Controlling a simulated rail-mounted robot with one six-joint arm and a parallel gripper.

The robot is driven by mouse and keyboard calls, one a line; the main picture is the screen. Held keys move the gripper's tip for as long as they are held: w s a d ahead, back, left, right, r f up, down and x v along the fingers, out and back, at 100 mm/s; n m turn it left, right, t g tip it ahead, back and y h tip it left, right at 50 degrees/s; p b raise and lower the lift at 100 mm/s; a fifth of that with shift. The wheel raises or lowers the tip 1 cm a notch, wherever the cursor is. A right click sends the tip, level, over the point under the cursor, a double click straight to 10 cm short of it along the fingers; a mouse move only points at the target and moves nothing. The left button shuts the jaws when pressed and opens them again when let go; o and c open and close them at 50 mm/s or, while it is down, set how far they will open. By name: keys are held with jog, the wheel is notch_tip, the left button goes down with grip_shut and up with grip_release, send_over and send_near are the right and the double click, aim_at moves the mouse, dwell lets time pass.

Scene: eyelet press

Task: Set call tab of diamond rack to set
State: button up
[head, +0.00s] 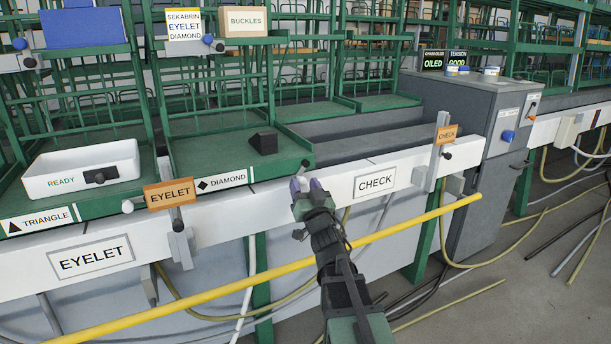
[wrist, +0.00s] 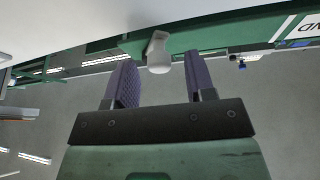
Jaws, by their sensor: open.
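The diamond rack (head: 215,150) is the green tray with the DIAMOND label (head: 222,180) on its front edge. A small white knob, which looks like its call tab (head: 305,163), sits at the right end of that edge. In the wrist view the white tab (wrist: 158,55) hangs from a green rail, with part of a label ending in "ND" (wrist: 303,28) to the right. My gripper (head: 306,185) is open just in front of and below the tab. In the wrist view its two purple fingers (wrist: 160,68) stand either side of the tab, with gaps visible.
A black block (head: 263,143) lies in the diamond rack. The triangle rack (head: 40,217) has another white knob (head: 127,206) and a white READY tray (head: 80,170). A yellow rail (head: 400,233) runs in front.

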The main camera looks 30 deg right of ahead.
jog(key=shift+x, duration=1.1)
jog(key=c, duration=0.9)
jog(key=shift+d+f+n, duration=0.15)
jog(key=shift+f+n, duration=0.05)
jog(key=shift+n, duration=0.4)
jog(key=shift+n+y, duration=0.3)
jog(key=shift+y, duration=0.1)
jog(key=o, duration=0.9)
jog(key=shift+s, duration=0.1)
